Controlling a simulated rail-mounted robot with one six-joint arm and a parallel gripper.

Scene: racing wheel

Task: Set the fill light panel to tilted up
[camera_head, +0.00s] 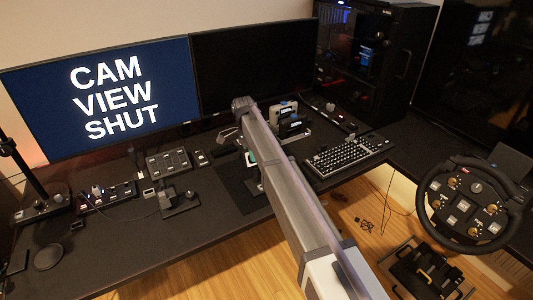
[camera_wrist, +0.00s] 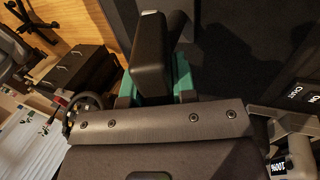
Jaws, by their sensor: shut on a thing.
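My gripper (camera_wrist: 155,88) fills the lower middle of the wrist view, with a dark riveted body. Teal-green parts show at its front, around a black block-like part (camera_wrist: 150,45). It is shut, and the thing in its jaws is mostly hidden; it seems to be the fill light panel, but its face and tilt cannot be made out. In the head view my arm covers most of the grip, and only a bit of teal (camera_head: 252,157) shows beside it.
A keyboard (camera_head: 348,156) lies right of my arm, and a steering wheel (camera_head: 474,205) stands at the far right. Two monitors (camera_head: 105,95) line the back, beside a dark PC case (camera_head: 372,55). Small control boxes (camera_head: 168,162) stand on the left desk. A "100%" display (camera_wrist: 278,167) shows at lower right in the wrist view.

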